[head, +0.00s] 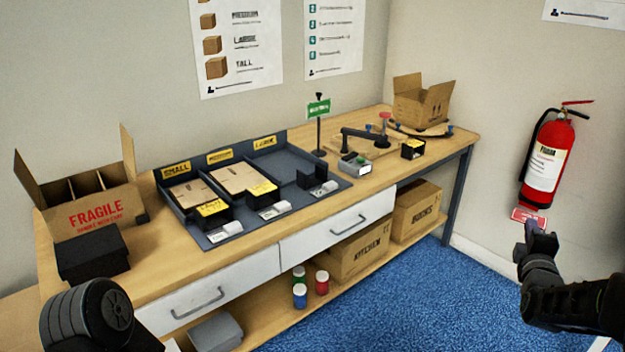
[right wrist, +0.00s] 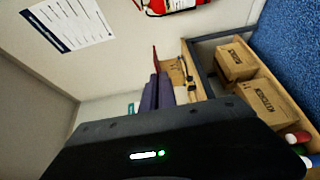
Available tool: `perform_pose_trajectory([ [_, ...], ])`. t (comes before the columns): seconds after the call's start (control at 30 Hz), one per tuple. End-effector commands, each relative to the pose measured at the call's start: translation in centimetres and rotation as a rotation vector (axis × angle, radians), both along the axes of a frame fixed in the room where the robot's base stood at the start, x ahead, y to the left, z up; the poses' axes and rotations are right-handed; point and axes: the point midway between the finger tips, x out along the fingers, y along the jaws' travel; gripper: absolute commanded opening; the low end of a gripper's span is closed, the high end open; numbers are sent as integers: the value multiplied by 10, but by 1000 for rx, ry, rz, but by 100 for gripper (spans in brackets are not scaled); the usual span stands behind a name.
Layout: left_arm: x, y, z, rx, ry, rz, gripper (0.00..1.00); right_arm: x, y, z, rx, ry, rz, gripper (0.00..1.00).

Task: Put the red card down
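The red card (head: 527,215) has white markings and shows at the tip of my right gripper (head: 535,228), at the right of the head view. In the right wrist view the red card (right wrist: 155,55) is seen nearly edge-on between the dark fingertips of my right gripper (right wrist: 157,78). The gripper is shut on it and holds it up in the air, clear of the bench, below the fire extinguisher in the head view. A dark part of my left arm shows at the lower left; its gripper is out of view.
The wooden bench (head: 166,250) carries a FRAGILE carton (head: 95,212), a black box (head: 92,254), a sorting tray (head: 213,240), tools and an open carton (head: 422,104). A fire extinguisher (head: 547,160) hangs on the right wall. Blue floor (head: 430,290) is clear.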

Motion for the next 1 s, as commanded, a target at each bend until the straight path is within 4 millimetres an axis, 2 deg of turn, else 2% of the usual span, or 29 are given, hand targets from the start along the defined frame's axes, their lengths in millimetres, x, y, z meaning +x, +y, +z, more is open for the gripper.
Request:
perform_pose_trajectory([
  [0.17,0,0,0,0,0,0,36,2,7,-4,0,2,10,0],
  [0.27,0,0,0,0,0,0,36,5,26,-14,-1,5,37,0],
  [0.37,0,0,0,0,0,0,36,9,59,-30,-3,9,83,0],
  [0.47,0,0,0,0,0,0,36,11,105,-50,-6,10,146,0],
  [0.5,0,0,0,0,0,0,36,10,126,-59,-7,11,176,0],
  [0.73,0,0,0,0,0,0,36,-13,243,-103,-5,10,334,0],
  [0.8,0,0,0,0,0,0,36,-23,267,-111,-3,7,368,0],
  [0.9,0,0,0,0,0,0,36,-33,290,-117,-1,3,399,0],
  [1.0,0,0,0,0,0,0,36,-37,300,-119,0,1,412,0],
])
